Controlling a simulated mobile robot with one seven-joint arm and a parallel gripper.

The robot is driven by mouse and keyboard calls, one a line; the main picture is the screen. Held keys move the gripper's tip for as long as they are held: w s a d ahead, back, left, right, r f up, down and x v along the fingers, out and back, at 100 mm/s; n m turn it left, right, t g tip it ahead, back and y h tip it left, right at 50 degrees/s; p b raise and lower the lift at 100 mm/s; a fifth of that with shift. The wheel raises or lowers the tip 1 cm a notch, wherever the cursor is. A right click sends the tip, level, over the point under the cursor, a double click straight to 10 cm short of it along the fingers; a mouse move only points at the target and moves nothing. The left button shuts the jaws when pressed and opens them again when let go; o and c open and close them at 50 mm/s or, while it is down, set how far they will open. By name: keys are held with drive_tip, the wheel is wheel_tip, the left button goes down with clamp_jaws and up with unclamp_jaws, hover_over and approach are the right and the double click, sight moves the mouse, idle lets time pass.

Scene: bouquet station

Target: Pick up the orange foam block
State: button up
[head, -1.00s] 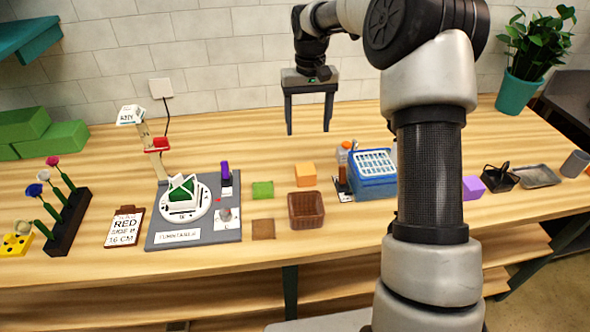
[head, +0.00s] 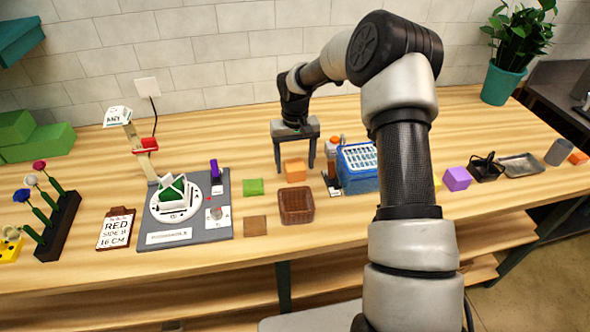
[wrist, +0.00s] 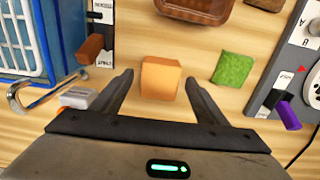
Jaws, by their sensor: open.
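The orange foam block (head: 295,170) sits on the wooden table behind the brown basket in the head view. In the wrist view the orange foam block (wrist: 160,79) lies between my two fingertips, nearer the left one, with a gap on both sides. My gripper (head: 294,170) points down over the block with its fingers spread on either side. In the wrist view my gripper (wrist: 158,78) is open and holds nothing. Whether the fingertips are at the block's height is hard to tell.
A green block (head: 253,187) lies left of the orange one, and the brown basket (head: 296,205) stands in front. The blue crate (head: 358,168) and an orange-brown bottle (head: 332,150) stand close on the right. The turntable board (head: 190,235) is farther left.

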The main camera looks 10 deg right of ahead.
drive_tip(key=shift+f, duration=0.9)
drive_tip(key=shift+c, duration=0.4)
drive_tip(key=c, duration=1.1)
drive_tip(key=shift+r, duration=0.1)
